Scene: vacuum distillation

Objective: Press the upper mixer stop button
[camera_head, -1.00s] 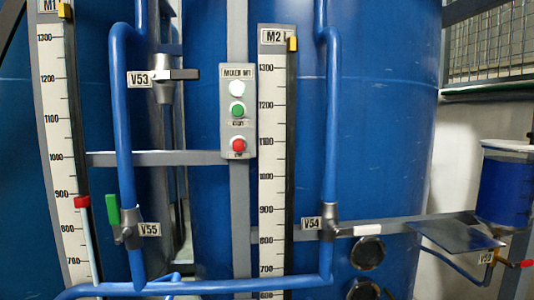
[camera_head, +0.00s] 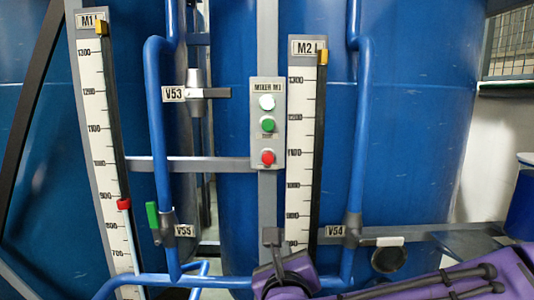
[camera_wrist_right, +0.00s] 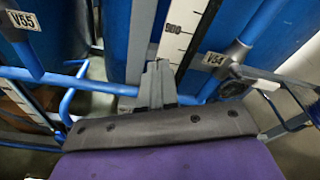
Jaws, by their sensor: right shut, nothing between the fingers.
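The grey mixer control box (camera_head: 267,125), labelled MIXER M1, is fixed to a vertical grey post in the middle of the head view. It carries a white lamp or button (camera_head: 266,102) at the top, a green button (camera_head: 267,124) below it and a red button (camera_head: 267,157) at the bottom. My right gripper (camera_head: 271,237) is below the box, pointing up, apart from the red button. Its fingers are shut and empty. They also show in the wrist view (camera_wrist_right: 158,83), where the box is not in view. My left gripper is not in view.
Blue tanks (camera_head: 415,130) stand behind. Level scales M1 (camera_head: 100,140) and M2 (camera_head: 299,140) flank the box. Blue pipes (camera_head: 157,120) run at left and right. Valve V55 (camera_head: 154,222) has a green handle; V54 (camera_head: 354,226) is at right.

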